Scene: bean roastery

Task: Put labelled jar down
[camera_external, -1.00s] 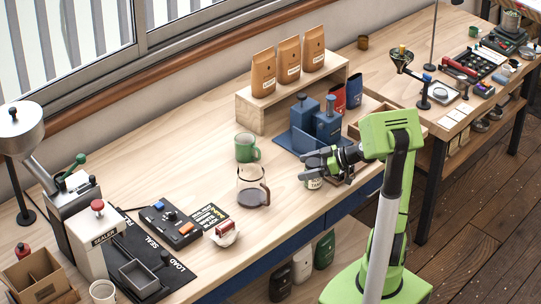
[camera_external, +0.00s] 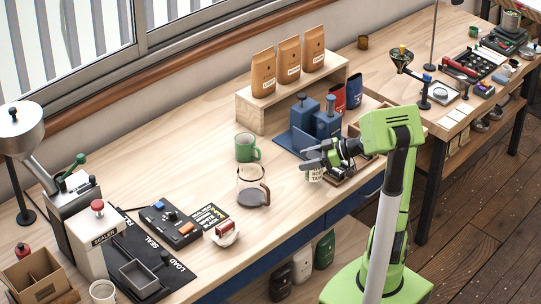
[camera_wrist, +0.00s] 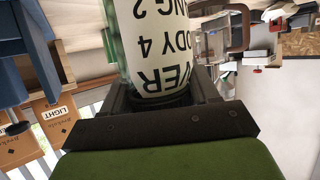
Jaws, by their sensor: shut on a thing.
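The labelled jar (camera_wrist: 165,45) fills the top middle of the wrist view. It is clear greenish glass with a white label in black letters that appear upside down there. My gripper (camera_wrist: 160,95) is shut on it, with dark fingers on both sides. In the outside view my gripper (camera_external: 314,160) is over the front part of the bench, right of the glass carafe. The jar (camera_external: 316,174) shows there only in part, below the fingers. I cannot tell whether its base touches the bench.
A wooden shelf (camera_external: 245,110) carries several brown bags. Bare bench (camera_external: 190,165) lies further left.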

